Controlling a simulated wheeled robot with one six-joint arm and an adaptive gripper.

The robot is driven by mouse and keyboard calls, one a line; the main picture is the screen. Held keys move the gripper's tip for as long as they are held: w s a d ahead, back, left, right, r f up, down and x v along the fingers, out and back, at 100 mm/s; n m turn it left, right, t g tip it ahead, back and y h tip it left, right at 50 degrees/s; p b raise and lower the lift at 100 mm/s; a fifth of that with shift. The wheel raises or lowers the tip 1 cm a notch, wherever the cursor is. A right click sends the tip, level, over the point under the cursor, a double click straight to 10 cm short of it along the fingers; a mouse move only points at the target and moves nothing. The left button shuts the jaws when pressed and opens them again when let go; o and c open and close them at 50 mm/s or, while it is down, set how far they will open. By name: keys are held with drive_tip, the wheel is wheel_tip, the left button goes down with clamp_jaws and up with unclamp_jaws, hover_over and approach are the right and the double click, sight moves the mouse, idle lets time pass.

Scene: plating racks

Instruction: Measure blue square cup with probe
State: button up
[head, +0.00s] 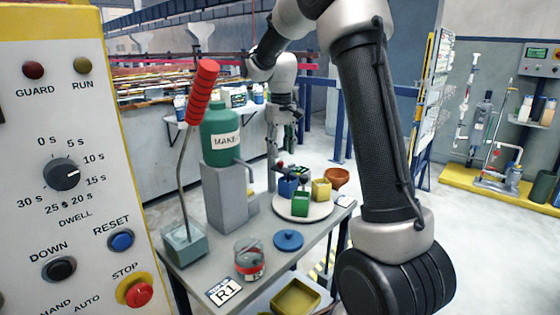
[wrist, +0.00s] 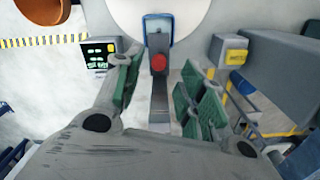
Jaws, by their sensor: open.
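The blue square cup (head: 288,187) stands on a white round plate (head: 318,213) on the grey table in the head view, beside a yellow cup (head: 321,190) and behind a green one (head: 300,205). My gripper (head: 285,148) is above and behind these cups, small in that view. In the wrist view my gripper (wrist: 160,88) has its green-padded fingers spread apart. A grey upright piece with a red round knob (wrist: 158,63) shows between them, not visibly gripped. A blue-edged square lies beyond it; I cannot tell whether it is the cup. I cannot make out the probe for certain.
A green bottle (head: 221,130) on a grey stand, a red-handled lever (head: 203,90), a glass jar (head: 249,262) and a blue lid (head: 288,240) crowd the table. A brown bowl (head: 337,177) sits at its back. A control panel (head: 70,130) fills the left.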

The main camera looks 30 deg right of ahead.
sight(281, 162)
drive_tip(key=shift+f, duration=2.4)
clamp_jaws()
